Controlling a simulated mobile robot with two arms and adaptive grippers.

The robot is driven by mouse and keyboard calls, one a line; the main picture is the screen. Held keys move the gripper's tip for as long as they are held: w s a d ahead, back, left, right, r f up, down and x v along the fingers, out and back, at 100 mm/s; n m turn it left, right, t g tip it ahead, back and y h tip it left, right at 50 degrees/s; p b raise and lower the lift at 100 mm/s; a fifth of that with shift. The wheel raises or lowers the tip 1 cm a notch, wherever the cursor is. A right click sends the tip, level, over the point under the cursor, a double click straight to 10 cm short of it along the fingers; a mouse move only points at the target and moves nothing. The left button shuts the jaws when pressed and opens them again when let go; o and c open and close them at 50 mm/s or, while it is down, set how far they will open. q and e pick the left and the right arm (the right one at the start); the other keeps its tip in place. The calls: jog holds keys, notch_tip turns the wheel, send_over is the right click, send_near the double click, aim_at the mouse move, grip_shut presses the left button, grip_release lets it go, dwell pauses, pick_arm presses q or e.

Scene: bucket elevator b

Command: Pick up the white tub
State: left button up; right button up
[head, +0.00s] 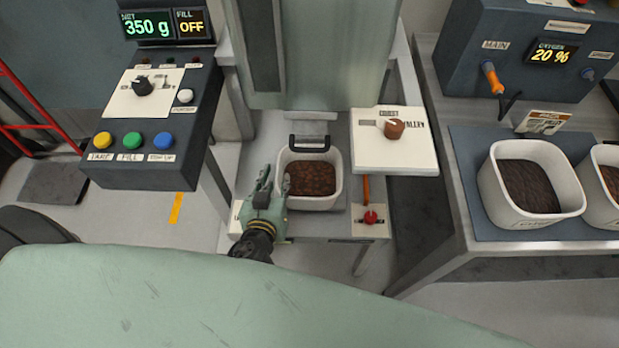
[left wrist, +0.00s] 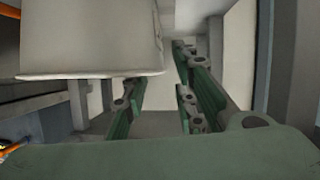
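The white tub (head: 318,203) stands upright under the chute, holding dark brown granules. Its pale wall and rim also show large at the upper left of the left wrist view (left wrist: 85,45). My left gripper (head: 276,181) is at the tub's left side, with one finger outside it and the other overlapping its left rim in the picture. In the left wrist view the green fingers (left wrist: 160,75) stand apart with a gap between them. I cannot tell whether a finger touches the tub. My right gripper is not in view.
A chute (head: 315,55) hangs behind and above the tub. A red-knobbed lever (head: 370,217) and a dial panel (head: 395,155) are at its right. A button console (head: 150,125) stands left. Two similar filled tubs (head: 530,190) sit on a blue mat at the right.

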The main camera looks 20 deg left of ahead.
aim_at(279, 171)
pick_arm(q)
jog(key=shift+p+x, duration=0.7)
jog(key=shift+x, duration=2.65)
jog(key=shift+f, duration=0.15)
grip_shut()
